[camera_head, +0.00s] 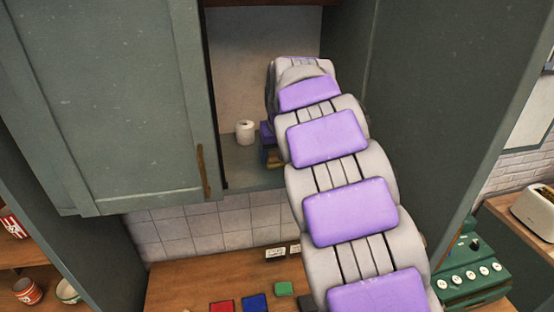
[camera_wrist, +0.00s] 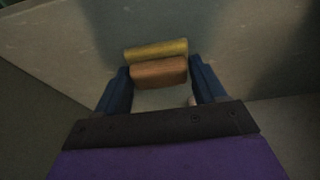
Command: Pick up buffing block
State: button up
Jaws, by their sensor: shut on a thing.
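The buffing block (camera_wrist: 159,72) shows in the wrist view as an orange-brown block with a yellow strip (camera_wrist: 156,50) along its far side. I cannot tell whether the strip is part of the same block. My gripper (camera_wrist: 160,78) has its two blue fingers on either side of the block and is shut on it. In the head view my arm reaches into the open cupboard, and its links hide most of my gripper. A small brown and yellowish patch of the block (camera_head: 272,159) shows at the arm's left edge, near the shelf.
A white mug (camera_head: 245,132) stands on the cupboard shelf (camera_head: 240,178), left of my gripper. The cupboard door (camera_head: 110,110) is at the left. Below, red (camera_head: 222,305), blue (camera_head: 255,303) and green (camera_head: 283,288) pieces lie on the wooden counter. A green machine (camera_head: 470,268) stands at the right.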

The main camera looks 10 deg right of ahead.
jog(key=c, duration=0.5)
jog(key=shift+o, duration=0.2)
jog(key=shift+r, duration=0.2)
jog(key=shift+r+b, duration=0.5)
jog(key=shift+r, duration=1.1)
jog(key=s+r+b, duration=0.1)
jog(key=s+b, duration=0.2)
jog(key=s, duration=1.3)
jog(key=shift+r+b, duration=0.25)
jog(key=shift+b, duration=0.05)
jog(key=o, duration=0.6)
jog(key=shift+c, duration=0.2)
jog(key=c, duration=0.4)
jog(key=shift+o, duration=0.2)
jog(key=shift+s, duration=0.1)
